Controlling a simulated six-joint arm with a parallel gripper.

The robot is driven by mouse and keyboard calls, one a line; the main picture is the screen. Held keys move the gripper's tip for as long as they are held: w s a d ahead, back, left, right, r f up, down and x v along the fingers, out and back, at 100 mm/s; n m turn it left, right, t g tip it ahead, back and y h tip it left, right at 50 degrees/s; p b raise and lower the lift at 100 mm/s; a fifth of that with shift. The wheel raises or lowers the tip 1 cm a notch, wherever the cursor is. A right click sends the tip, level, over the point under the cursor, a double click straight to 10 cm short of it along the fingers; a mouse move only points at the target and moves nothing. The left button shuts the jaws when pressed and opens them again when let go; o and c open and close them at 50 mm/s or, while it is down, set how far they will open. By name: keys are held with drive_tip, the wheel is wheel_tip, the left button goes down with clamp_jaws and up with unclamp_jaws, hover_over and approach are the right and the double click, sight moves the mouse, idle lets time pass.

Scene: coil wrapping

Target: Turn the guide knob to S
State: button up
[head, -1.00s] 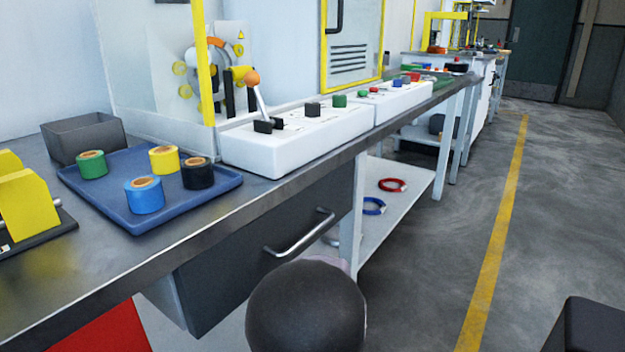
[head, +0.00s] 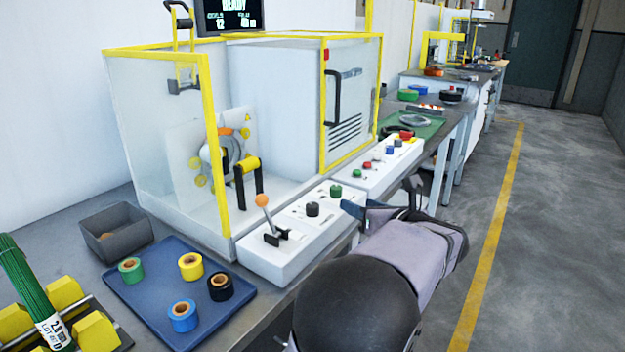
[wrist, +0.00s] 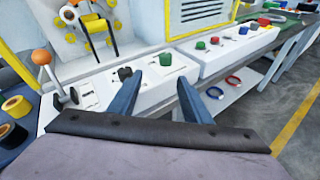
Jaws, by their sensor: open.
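The near white control box (head: 285,262) carries a black knob (head: 312,209) and a green knob (head: 336,190). Both also show in the wrist view, the black knob (wrist: 125,73) left of the fingers and the green knob (wrist: 166,58) just beyond the gap between them. The labels are too small to read, so I cannot tell which is the guide knob. My gripper (head: 358,209) is beside the box's right end, near the green knob. In the wrist view my gripper (wrist: 160,80) has its two blue fingers wide apart, with nothing between them.
A lever with an orange ball (head: 262,200) stands at the box's left end. A second control box (head: 378,172) with several buttons lies beyond. A clear-walled machine (head: 165,150) rises behind. A blue tray (head: 150,290) with tape rolls lies left. Open floor is on the right.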

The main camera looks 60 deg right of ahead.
sight(313, 205)
drive_tip(key=shift+w+a+f+n+y+p, duration=0.25)
drive_tip(key=shift+w+f+n+y, duration=0.4)
drive_tip(key=shift+w, duration=1.45)
drive_tip(key=shift+w+a+f+n+y+p, duration=0.25)
drive_tip(key=shift+w+f+n, duration=0.4)
drive_tip(key=shift+w, duration=1.4)
drive_tip(key=shift+w+a+f+n+y+p, duration=0.2)
drive_tip(key=shift+w+f+n+y, duration=0.5)
drive_tip(key=shift+w, duration=1.4)
drive_tip(key=shift+r, duration=0.3)
drive_tip(key=c, duration=1)
